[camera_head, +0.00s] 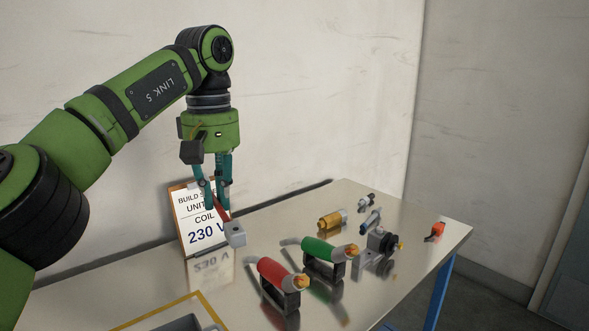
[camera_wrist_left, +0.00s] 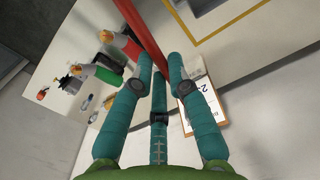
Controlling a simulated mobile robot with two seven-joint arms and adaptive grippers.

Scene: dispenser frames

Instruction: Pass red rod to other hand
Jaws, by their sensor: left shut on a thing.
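My left gripper (camera_head: 216,206) hangs above the table, pointing down, in front of the build sign. It is shut on the red rod (camera_head: 223,216), which slants down from between the fingers. A grey block with a small hole (camera_head: 236,235) shows at the rod's lower end. In the left wrist view the red rod (camera_wrist_left: 146,32) runs from the top edge in between the teal fingers of the gripper (camera_wrist_left: 160,72). The rod's gripped end is partly hidden by the fingers. My right gripper is in neither view.
A red-bodied cylinder (camera_head: 278,272) and a green one (camera_head: 322,249) rest on black stands on the table (camera_head: 405,285). Several small parts, including a brass one (camera_head: 331,221) and an orange one (camera_head: 436,231), lie behind. A yellow-edged tray (camera_head: 205,305) is at the front.

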